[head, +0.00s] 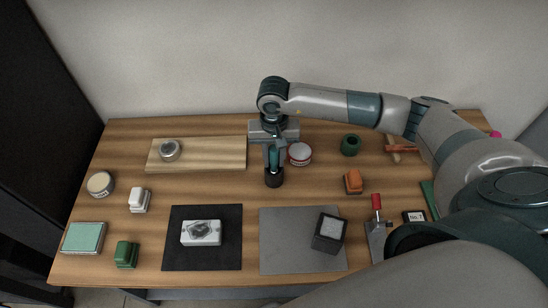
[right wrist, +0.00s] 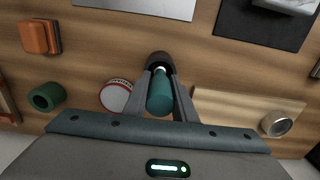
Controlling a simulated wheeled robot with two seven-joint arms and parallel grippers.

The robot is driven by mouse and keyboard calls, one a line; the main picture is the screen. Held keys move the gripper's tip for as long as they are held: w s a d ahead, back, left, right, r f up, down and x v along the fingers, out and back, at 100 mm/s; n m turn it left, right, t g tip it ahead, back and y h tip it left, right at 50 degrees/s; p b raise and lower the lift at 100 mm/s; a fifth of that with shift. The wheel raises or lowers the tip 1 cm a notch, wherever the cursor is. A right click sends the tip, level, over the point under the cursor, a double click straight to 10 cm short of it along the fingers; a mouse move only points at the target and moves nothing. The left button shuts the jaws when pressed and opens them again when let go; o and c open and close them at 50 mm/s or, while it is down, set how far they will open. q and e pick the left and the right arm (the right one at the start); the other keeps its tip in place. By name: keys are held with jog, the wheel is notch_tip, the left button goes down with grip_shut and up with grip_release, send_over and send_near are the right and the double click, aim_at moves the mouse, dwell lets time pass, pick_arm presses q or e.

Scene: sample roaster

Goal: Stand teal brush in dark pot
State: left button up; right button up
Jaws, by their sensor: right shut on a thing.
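The teal brush (head: 273,157) is upright in my right gripper (head: 273,163), which is shut on it. In the right wrist view the brush's teal handle (right wrist: 160,98) lies between the two fingers (right wrist: 161,94), with a pale band at its far end. The dark pot (head: 274,179) stands on the table directly below the brush. It also shows in the right wrist view (right wrist: 158,58), where the brush's lower end lines up with its mouth and appears to enter it. How deep it sits, and whether it touches the bottom, is hidden. My left gripper is not in view.
A red-and-white tin (head: 300,153) stands close right of the pot, and a green pot (head: 350,145) farther right. A wooden board (head: 215,155) lies to the left. A black mat (head: 190,256) and a grey mat (head: 285,260) lie in front.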

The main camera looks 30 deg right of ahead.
aim_at(274, 148)
jog(key=o, duration=1)
jog(key=shift+o, duration=0.2)
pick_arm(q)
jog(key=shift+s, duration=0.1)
pick_arm(e)
jog(key=shift+r+p, duration=0.2)
jog(key=shift+p, duration=0.1)
jog(key=shift+r+b, duration=0.5)
jog(key=shift+r, duration=0.25)
notch_tip(274, 148, up, 3)
jog(key=shift+f+b, duration=0.2)
jog(key=shift+b, duration=0.3)
notch_tip(274, 148, up, 6)
jog(key=shift+r+b, duration=0.1)
jog(key=shift+b, duration=0.85)
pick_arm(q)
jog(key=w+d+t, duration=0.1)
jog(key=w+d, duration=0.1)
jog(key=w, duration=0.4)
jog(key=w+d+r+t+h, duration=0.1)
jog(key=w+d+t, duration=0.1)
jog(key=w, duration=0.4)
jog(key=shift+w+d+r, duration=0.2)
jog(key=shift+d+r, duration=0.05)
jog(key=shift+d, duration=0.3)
pick_arm(e)
jog(key=shift+r, duration=0.8)
